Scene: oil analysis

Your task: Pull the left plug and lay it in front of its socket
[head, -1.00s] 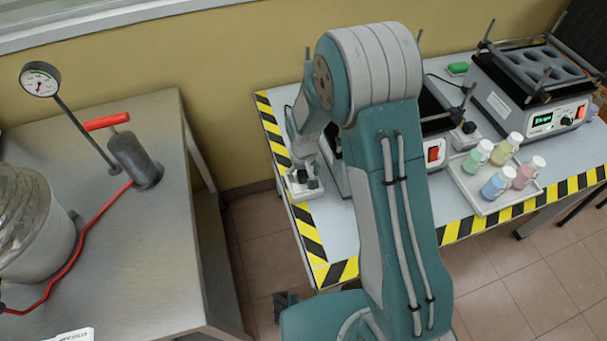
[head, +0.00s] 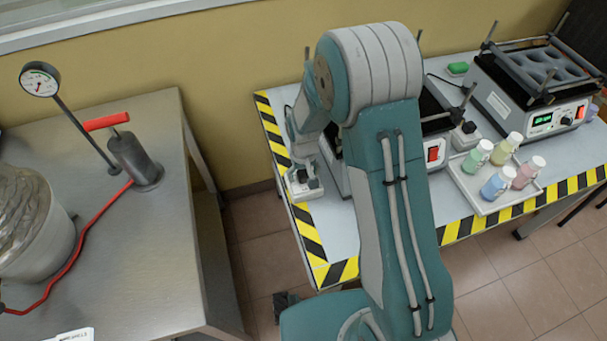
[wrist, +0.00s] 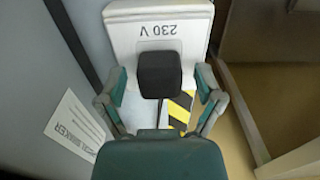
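The left plug (wrist: 160,75) is a black block on a white socket box (wrist: 185,20) marked "230 V", which fills the upper middle of the wrist view. My gripper (wrist: 162,88) is open, with one finger on each side of the plug and a visible gap on both sides. The plug looks seated at the socket. In the head view the white socket box (head: 300,190) is at the table's left edge, under my gripper (head: 303,177), with the plug partly hidden.
The table (head: 335,230) has a black-yellow striped edge. A shaker with a label (wrist: 75,125) stands close on the left in the wrist view. Another socket with a black plug (head: 468,128), a bottle tray (head: 465,185) and a second shaker (head: 520,100) are to the right.

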